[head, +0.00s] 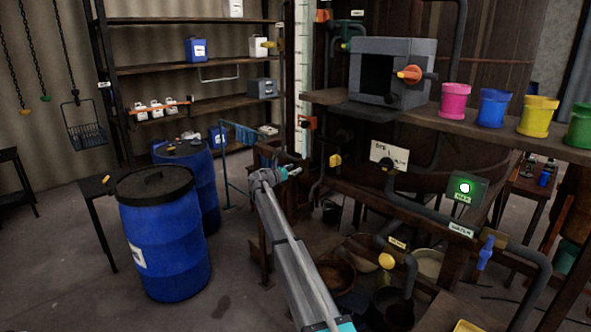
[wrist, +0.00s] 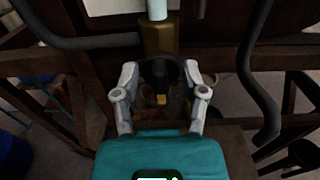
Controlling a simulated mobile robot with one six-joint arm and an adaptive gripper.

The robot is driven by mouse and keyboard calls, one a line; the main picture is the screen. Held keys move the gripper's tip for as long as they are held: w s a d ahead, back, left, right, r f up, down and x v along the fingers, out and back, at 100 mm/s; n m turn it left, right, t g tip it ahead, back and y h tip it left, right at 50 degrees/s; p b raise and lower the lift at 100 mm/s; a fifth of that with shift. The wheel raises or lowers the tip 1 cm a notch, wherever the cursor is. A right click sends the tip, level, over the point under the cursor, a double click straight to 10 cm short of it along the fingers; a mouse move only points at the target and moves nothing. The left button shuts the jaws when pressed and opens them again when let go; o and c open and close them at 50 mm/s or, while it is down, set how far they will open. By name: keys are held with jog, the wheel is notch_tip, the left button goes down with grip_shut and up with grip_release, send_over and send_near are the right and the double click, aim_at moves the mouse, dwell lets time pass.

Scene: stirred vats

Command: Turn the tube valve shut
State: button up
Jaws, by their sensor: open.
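A tall pale sight tube (head: 302,70) with scale marks stands beside the big vat. An orange-handled valve (head: 307,122) sits at its lower end; I cannot tell its handle's exact angle. In the wrist view, a pale tube (wrist: 157,10) runs into a brass-coloured block (wrist: 158,38), with a dark part just below it. My gripper (wrist: 160,72) is open and empty, its two grey fingers spread either side of that dark part. I cannot tell if they touch it. In the head view my gripper (head: 290,171) is below the orange-handled valve.
Dark pipes (wrist: 262,75) run close on both sides of my gripper. A wooden ledge (head: 470,130) carries several coloured pots and a grey box (head: 393,70). A yellow valve handle (head: 335,160) is right of my gripper. Blue drums (head: 165,245) stand left, with open floor around.

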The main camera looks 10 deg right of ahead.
jog(key=shift+w+d, duration=0.35)
jog(key=shift+d, duration=0.2)
grip_shut()
